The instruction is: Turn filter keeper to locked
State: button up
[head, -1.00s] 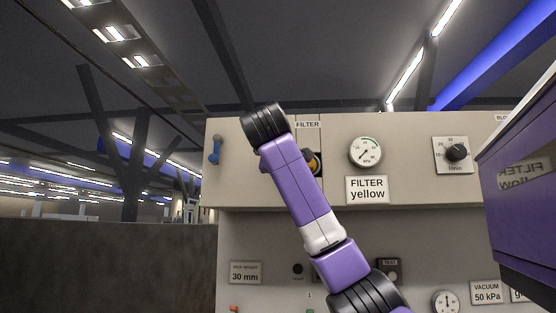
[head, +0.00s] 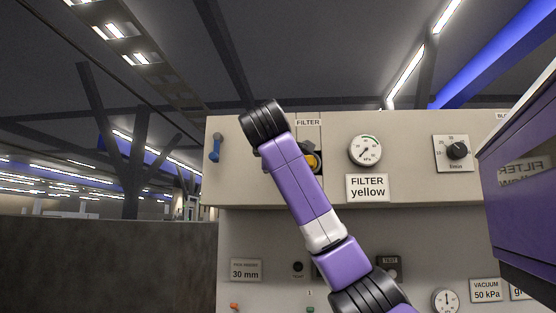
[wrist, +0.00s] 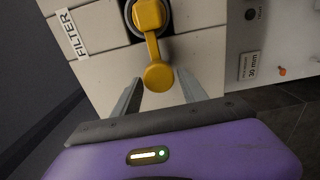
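The filter keeper (wrist: 150,16) is a yellow lever with a rounded end, set in a dark round recess beside the FILTER label (wrist: 69,35) in the wrist view. Its arm extends from the pivot toward my gripper. My gripper (wrist: 160,88) is open, with one grey finger on each side of the lever's rounded end and visible gaps to both. I cannot tell how deep the fingers reach around it. In the head view, only part of the yellow keeper (head: 313,161) shows beside my purple arm, and my fingers are hidden.
The beige panel carries a pressure gauge (head: 365,150), a "FILTER yellow" sign (head: 367,188), a black dial (head: 457,150) and a blue handle (head: 216,147). A purple box-like body (head: 520,190) stands close at the right. A lower panel with small controls lies below.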

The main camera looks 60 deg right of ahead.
jog(key=shift+o, duration=0.4)
jog(key=b+v, duration=0.2)
jog(key=v, duration=0.5)
jog(key=shift+s+a+b, duration=0.2)
jog(key=shift+a+b, duration=0.1)
jog(key=shift+a, duration=0.05)
